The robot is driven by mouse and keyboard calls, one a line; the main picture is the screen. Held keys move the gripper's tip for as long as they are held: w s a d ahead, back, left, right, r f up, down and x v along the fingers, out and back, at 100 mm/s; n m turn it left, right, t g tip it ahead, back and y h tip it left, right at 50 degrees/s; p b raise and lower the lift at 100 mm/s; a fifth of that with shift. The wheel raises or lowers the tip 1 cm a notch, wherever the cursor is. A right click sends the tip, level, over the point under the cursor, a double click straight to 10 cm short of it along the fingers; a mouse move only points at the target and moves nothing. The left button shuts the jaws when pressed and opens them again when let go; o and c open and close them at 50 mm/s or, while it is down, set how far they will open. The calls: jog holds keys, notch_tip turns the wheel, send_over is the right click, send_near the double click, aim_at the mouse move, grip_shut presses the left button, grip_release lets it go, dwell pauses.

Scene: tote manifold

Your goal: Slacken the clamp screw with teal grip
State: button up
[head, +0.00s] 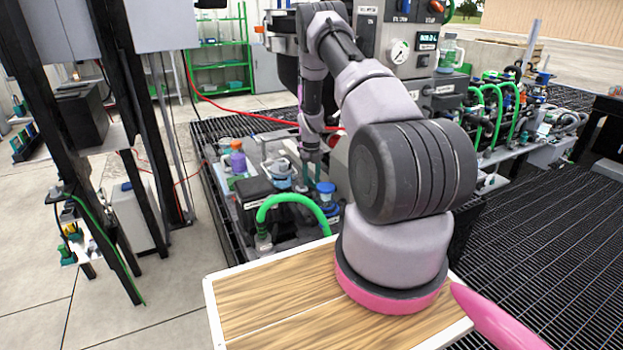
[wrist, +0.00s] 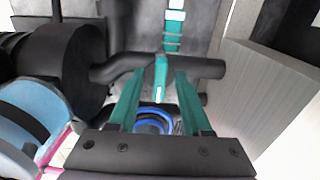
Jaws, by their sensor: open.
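In the wrist view a small upright teal grip (wrist: 161,78) stands in front of a dark horizontal pipe (wrist: 205,68). It looks like the clamp screw's grip. My gripper (wrist: 160,82) has two teal fingers, spread apart, one on each side of the grip. I see a gap on both sides, though I cannot tell the depth between fingertips and grip. In the head view my gripper (head: 311,172) points down among the bench equipment. The clamp screw cannot be made out there.
A blue ring-shaped part (wrist: 153,122) lies below, between the fingers. A grey block (wrist: 270,95) stands close on the right.

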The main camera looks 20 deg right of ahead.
grip_shut()
jog(key=shift+n, duration=0.4)
